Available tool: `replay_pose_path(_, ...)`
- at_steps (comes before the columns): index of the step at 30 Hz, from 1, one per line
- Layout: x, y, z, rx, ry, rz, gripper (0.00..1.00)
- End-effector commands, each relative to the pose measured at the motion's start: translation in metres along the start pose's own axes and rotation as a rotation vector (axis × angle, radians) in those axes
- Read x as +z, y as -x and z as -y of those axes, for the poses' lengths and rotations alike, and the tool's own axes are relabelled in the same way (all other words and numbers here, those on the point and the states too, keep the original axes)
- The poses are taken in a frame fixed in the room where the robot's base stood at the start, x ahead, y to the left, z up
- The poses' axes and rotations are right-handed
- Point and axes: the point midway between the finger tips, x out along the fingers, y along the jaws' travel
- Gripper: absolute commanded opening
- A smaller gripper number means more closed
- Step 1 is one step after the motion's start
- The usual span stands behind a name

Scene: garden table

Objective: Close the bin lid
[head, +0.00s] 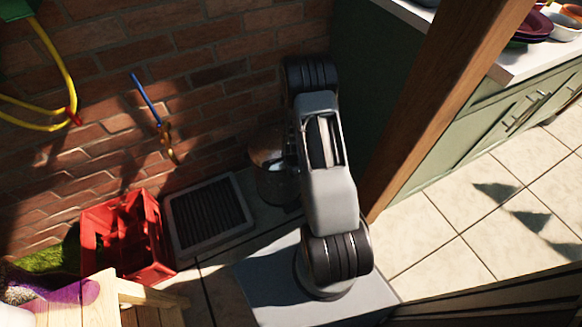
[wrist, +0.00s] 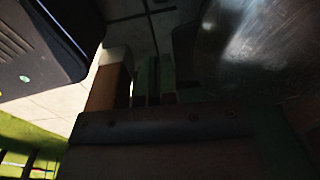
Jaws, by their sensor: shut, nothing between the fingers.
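The bin (head: 272,182) is a round metal can standing by the brick wall, partly hidden behind my arm in the head view. Its top is in shade and partly covered, so I cannot tell how the lid sits. In the wrist view a large shiny metal surface (wrist: 245,45) fills the upper right; it looks like part of the bin, but whether it is lid or body is unclear. My gripper (wrist: 154,78) shows dimly in the wrist view, its dark fingers together and empty. It is hidden behind my arm in the head view. Contact with the metal cannot be made out.
A dark grate (head: 208,213) lies left of the bin, with a red crate (head: 125,235) beyond it. A wooden post (head: 435,95) and green cabinets (head: 475,145) stand to the right. A wooden table (head: 85,305) is at lower left. Tiled floor (head: 460,225) is open at right.

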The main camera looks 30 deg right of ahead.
Motion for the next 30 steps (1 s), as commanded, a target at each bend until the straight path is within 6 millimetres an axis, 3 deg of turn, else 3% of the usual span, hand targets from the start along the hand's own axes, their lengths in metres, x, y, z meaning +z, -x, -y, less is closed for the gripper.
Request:
replay_pose_path(6, 0.001, -0.013, -0.001, -0.001, 0.002, 0.000, 0.00)
replay_pose_path(21, 0.002, -0.014, -0.001, -0.001, 0.003, 0.000, 0.00)
replay_pose_path(30, 0.003, 0.010, -0.019, 0.000, 0.004, 0.000, 0.00)
